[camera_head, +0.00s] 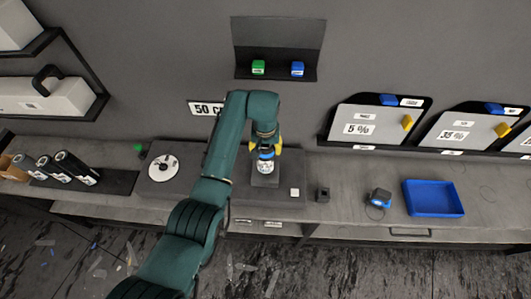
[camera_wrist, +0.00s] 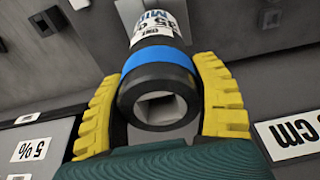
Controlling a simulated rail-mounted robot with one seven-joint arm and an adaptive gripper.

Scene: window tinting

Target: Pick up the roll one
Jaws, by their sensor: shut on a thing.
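My gripper (camera_head: 266,148) has yellow fingers and is over the middle of the counter. It is shut on a black cylinder with a blue band and a white label (camera_wrist: 158,58). In the wrist view, the yellow fingers of my gripper (camera_wrist: 160,97) are on either side of it, and its near end has a square opening. In the head view the labelled cylinder (camera_head: 265,167) is upright above a dark square base; I cannot tell whether it touches it. Several black rolls with white labels (camera_head: 75,167) lie at the far left. I cannot read which one is roll one.
A white disc (camera_head: 163,168) lies left of my arm. A small white block (camera_head: 295,192), a dark block (camera_head: 322,194), a blue device (camera_head: 379,197) and a blue tray (camera_head: 433,198) are to the right. A wall shelf (camera_head: 276,74) holds green and blue blocks.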

